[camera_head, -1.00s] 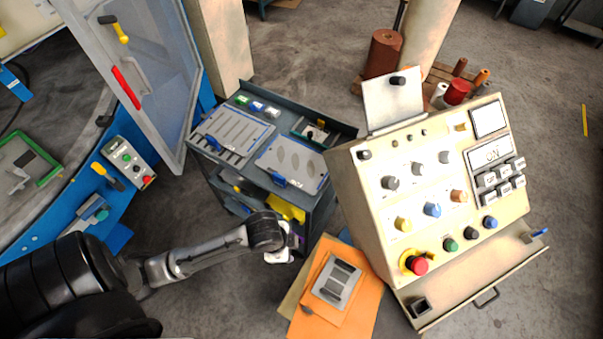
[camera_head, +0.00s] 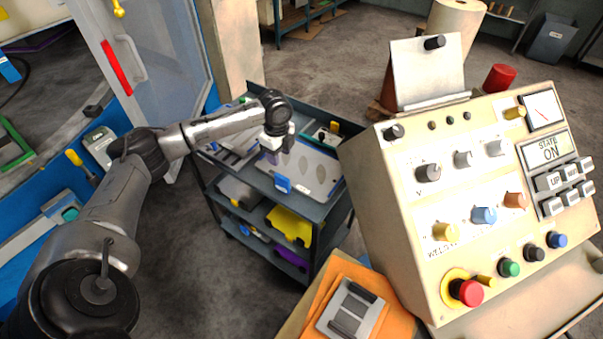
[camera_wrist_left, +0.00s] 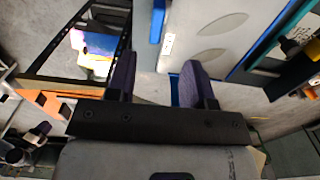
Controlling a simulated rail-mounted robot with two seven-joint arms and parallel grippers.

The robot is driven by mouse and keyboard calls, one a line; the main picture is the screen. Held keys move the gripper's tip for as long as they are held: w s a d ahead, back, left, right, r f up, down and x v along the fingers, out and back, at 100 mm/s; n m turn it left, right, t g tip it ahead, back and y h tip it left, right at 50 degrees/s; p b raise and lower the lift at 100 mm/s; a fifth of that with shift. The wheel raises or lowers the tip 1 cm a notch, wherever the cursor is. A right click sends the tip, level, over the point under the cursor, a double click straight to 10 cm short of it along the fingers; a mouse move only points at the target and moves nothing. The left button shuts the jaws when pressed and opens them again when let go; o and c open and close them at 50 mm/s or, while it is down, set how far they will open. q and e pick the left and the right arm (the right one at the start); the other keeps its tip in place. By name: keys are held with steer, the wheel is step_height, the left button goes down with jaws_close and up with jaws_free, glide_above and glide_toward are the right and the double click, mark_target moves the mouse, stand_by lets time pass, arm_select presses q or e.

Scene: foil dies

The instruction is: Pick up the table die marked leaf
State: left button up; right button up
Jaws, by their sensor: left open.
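A pale grey die plate with leaf-like oval shapes (camera_head: 325,178) lies on the top of the dark cart. A blue handle (camera_head: 283,184) is at its front edge; any written mark is too small to read. In the left wrist view the plate (camera_wrist_left: 230,8) shows at the upper right, with the blue handle (camera_wrist_left: 157,22) beside it. My left gripper (camera_head: 273,156) is over the left part of the plate and hides some of it. It is open and empty, and its two dark fingers (camera_wrist_left: 158,82) show in the wrist view. My right gripper is not in view.
Another plate (camera_head: 232,140) lies left of it on the cart (camera_head: 318,218), partly behind my arm. A small tray (camera_head: 325,134) sits at the back. The cream control console (camera_head: 390,205) stands close on the right. Yellow (camera_head: 288,226) and other items fill the lower shelves.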

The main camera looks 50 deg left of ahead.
mark_target(282, 177)
arm_select(q)
step_height(282, 177, down, 8)
steer(key=shift+r+b, duration=0.15)
steer(key=shift+b, duration=0.35)
steer(key=shift+s+d+f+b, duration=0.1)
steer(key=shift+d+f+b, duration=0.15)
steer(key=shift+f, duration=0.85)
steer(key=shift+d+f+b, duration=0.1)
steer(key=shift+f+b, duration=0.2)
steer(key=shift+f, duration=1.3)
steer(key=c, duration=0.9)
steer(key=shift+r, duration=0.2)
